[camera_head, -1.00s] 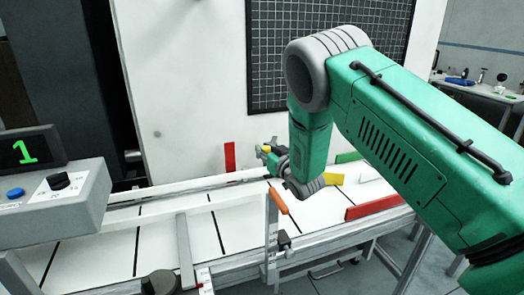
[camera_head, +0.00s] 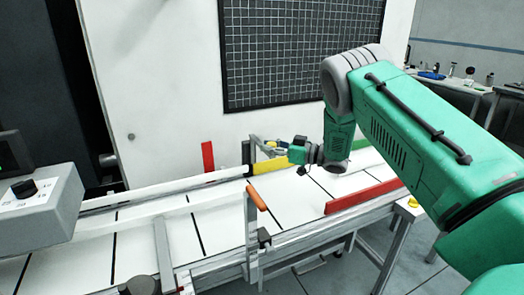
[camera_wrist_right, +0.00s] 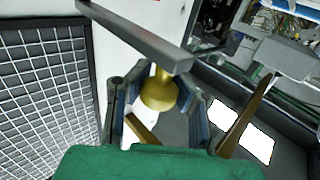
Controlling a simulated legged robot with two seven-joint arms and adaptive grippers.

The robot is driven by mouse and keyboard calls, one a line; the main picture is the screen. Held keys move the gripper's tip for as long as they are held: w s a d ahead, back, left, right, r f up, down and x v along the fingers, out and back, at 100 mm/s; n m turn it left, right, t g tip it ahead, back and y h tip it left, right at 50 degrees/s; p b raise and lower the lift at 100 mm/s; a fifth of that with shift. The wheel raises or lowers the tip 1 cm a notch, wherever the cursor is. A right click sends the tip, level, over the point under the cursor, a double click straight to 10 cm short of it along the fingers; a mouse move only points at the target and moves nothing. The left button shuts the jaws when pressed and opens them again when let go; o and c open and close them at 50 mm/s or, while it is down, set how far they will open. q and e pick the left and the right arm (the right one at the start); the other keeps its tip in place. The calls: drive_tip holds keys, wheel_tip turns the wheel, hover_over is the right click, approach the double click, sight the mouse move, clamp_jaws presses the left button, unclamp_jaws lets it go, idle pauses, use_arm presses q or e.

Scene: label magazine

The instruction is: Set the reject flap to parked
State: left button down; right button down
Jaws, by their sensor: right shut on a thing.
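My right gripper (camera_head: 282,150) is over the far side of the conveyor, beside a yellow flap (camera_head: 268,166). In the right wrist view, my right gripper (camera_wrist_right: 160,100) is shut on a brass knob (camera_wrist_right: 158,92). The knob hangs from a grey bar (camera_wrist_right: 140,36). In the head view a thin grey bar (camera_head: 253,143) runs from a post by the flap's left end to the gripper. The flap lies along the far rail, partly hidden by the gripper at its right end. My left gripper is out of view.
A red plate (camera_head: 207,161) stands at the far rail. A red rail (camera_head: 362,196) lines the near right edge. An orange-topped post (camera_head: 256,196) rises at the front. A control box (camera_head: 40,208) with a black knob sits left. The white belt (camera_head: 150,240) is largely clear.

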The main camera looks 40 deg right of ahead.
drive_tip(key=shift+s+d+r+y, duration=0.1)
drive_tip(key=shift+s+d+y, duration=0.05)
drive_tip(key=shift+d+y, duration=0.15)
